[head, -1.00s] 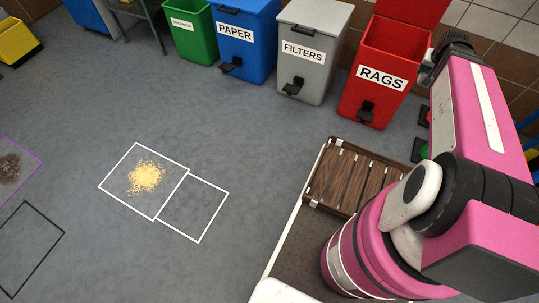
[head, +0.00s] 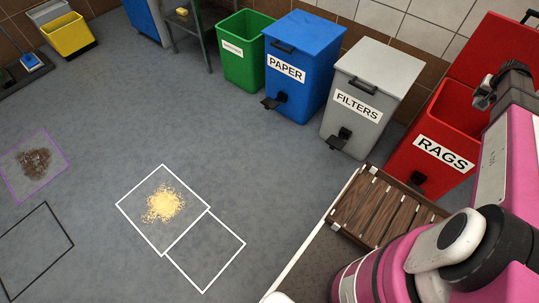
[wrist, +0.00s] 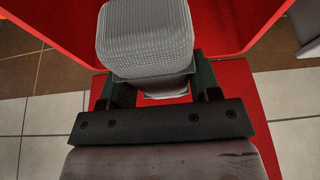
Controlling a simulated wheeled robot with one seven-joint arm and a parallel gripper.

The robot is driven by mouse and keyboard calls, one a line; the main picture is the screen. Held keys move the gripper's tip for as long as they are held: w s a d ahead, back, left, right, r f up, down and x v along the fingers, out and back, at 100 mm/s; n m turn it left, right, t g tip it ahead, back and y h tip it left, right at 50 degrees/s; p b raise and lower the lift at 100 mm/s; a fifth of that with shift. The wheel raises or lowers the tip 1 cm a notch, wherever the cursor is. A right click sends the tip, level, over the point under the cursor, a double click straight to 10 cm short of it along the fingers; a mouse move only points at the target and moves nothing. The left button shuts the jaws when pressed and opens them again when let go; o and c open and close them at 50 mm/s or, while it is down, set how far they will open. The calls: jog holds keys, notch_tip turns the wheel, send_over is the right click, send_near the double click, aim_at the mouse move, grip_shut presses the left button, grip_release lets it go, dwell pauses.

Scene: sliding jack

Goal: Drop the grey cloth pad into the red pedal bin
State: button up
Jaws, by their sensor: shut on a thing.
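The red pedal bin (head: 433,137), labelled RAGS, stands at the right in the head view with its lid (head: 497,50) raised. My gripper (wrist: 152,80) is shut on the grey cloth pad (wrist: 146,36), a ribbed, rounded block, in the wrist view. Red bin surfaces (wrist: 235,28) surround the pad there, and the pad appears over the bin's opening. Its height above the rim is hard to tell. In the head view the pad is not visible and my arm covers the bin's right side.
Grey FILTERS (head: 363,95), blue PAPER (head: 297,70) and green (head: 242,52) bins stand left of the red bin. A slatted wooden rack (head: 385,208) lies in front of it. A tiled wall is behind.

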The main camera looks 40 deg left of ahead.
jog(key=shift+s+f, duration=0.1)
jog(key=shift+f, duration=2.7)
jog(key=o, duration=0.9)
jog(key=v, duration=1)
jog(key=shift+s+r, duration=0.2)
jog(key=shift+r, duration=0.15)
